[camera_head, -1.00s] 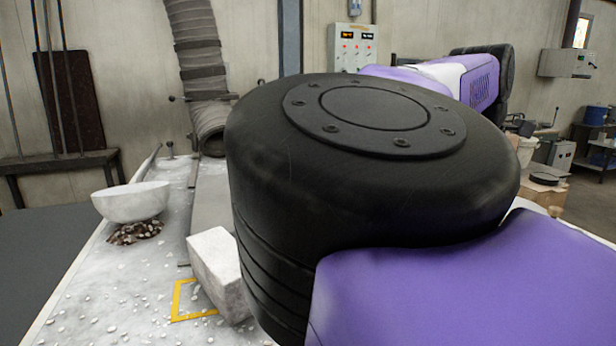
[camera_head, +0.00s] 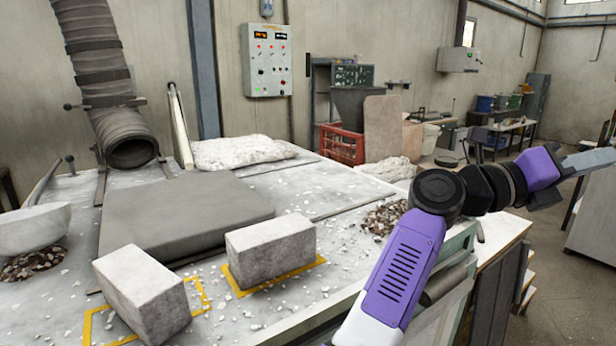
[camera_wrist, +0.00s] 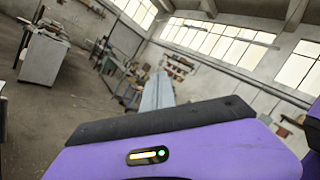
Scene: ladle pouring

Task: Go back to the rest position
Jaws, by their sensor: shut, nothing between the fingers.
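My arm reaches from the lower middle of the head view out to the right, over the table's right edge. My gripper (camera_head: 592,160) shows as a grey shape at the right edge of the head view, partly cut off by the frame. In the wrist view my gripper (camera_wrist: 158,90) points out beyond the purple and black housing into the open room. It is shut and empty, and touches nothing that I can see.
The worktable (camera_head: 330,190) holds two pale blocks, one on the left (camera_head: 145,295) and one on the right (camera_head: 270,250), by yellow outlines. A white bowl (camera_head: 35,230) stands at far left. A grey cabinet (camera_head: 592,215) is at right, with open floor between.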

